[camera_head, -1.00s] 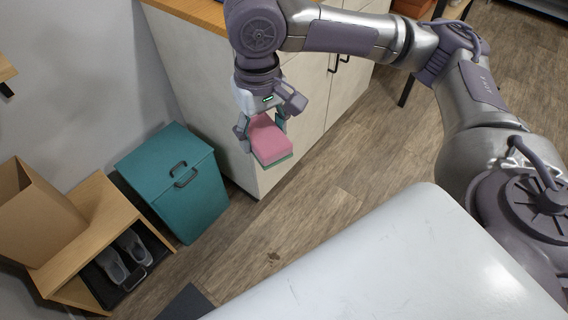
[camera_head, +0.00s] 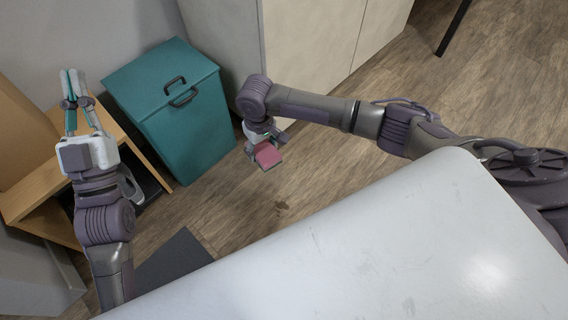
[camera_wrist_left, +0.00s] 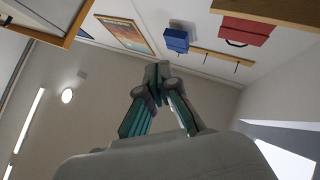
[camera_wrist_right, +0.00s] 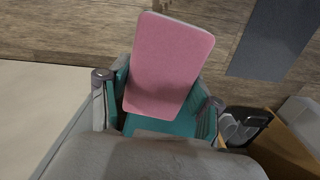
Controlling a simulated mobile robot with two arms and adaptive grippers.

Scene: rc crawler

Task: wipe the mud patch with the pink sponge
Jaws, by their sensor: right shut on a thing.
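The pink sponge (camera_head: 267,156) is in my right gripper (camera_head: 265,147), which is shut on it. In the right wrist view the sponge (camera_wrist_right: 167,65) sits between the two teal-padded fingers, its pink face showing. A small dark brown patch (camera_head: 282,206), seemingly the mud patch, lies on the wood floor. In the head view it is below and slightly right of the sponge; the sponge appears held above the floor, apart from it. My left gripper (camera_head: 71,76) is raised at the left, empty, its fingertips together; the left wrist view shows the fingers converging.
A teal bin (camera_head: 180,110) stands near the pale cabinet (camera_head: 310,50). A wooden shoe bench (camera_head: 45,195) is at the left, behind my left arm. A dark mat (camera_head: 178,262) lies on the floor. Floor around the patch is clear, bordered below by a white surface (camera_head: 400,240).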

